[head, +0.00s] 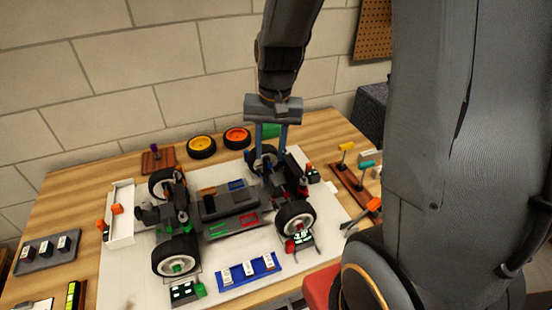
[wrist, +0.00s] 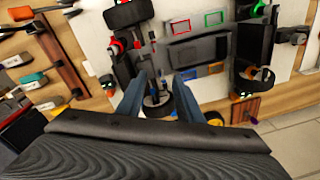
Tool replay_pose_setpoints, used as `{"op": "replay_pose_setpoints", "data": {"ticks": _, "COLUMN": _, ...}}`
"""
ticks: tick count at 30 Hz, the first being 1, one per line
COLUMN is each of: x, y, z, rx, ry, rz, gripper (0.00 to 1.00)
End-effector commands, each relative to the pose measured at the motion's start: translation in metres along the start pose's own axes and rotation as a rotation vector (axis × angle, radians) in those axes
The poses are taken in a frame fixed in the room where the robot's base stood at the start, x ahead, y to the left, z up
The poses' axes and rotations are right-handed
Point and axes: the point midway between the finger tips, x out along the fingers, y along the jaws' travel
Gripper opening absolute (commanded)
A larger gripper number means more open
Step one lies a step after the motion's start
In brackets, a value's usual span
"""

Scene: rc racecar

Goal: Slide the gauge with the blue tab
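A race car (head: 225,205) stands on a white mat in the head view. A blue patch (head: 237,184) shows on its central deck beside an orange-brown one. The blue patch also shows in the wrist view (wrist: 188,74), close to the right fingertip. I cannot tell whether it is the gauge's blue tab; no gauge with a blue tab is clearly recognisable. My gripper (head: 268,150) points down over the car's far right wheel (head: 262,158). Its fingers are spread apart in the wrist view (wrist: 157,78), with wheel and suspension parts seen between them. I see nothing held.
A blue tray (head: 225,283) with white-topped pieces lies in front of the car. A grey tray (head: 45,262) is at left, and a white bin (head: 120,228) is beside the car. Yellow (head: 201,147) and orange (head: 237,138) wheels lie behind. A wooden rack (head: 350,188) stands at right.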

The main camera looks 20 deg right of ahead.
Motion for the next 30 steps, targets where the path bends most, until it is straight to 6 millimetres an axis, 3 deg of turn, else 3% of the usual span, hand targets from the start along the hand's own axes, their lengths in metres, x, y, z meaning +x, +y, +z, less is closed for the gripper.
{"op": "replay_pose_setpoints", "data": {"ticks": 6, "x": -0.006, "y": 0.010, "z": 0.030, "rx": -0.138, "ry": 0.026, "rz": 0.016, "gripper": 0.33}}
{"op": "replay_pose_setpoints", "data": {"ticks": 15, "x": -0.008, "y": 0.015, "z": 0.044, "rx": -0.210, "ry": 0.037, "rz": 0.024, "gripper": 0.33}}
{"op": "replay_pose_setpoints", "data": {"ticks": 25, "x": -0.007, "y": 0.013, "z": 0.042, "rx": -0.230, "ry": 0.036, "rz": 0.025, "gripper": 0.33}}
{"op": "replay_pose_setpoints", "data": {"ticks": 30, "x": 0.002, "y": -0.008, "z": 0.015, "rx": -0.454, "ry": 0.020, "rz": 0.031, "gripper": 0.33}}
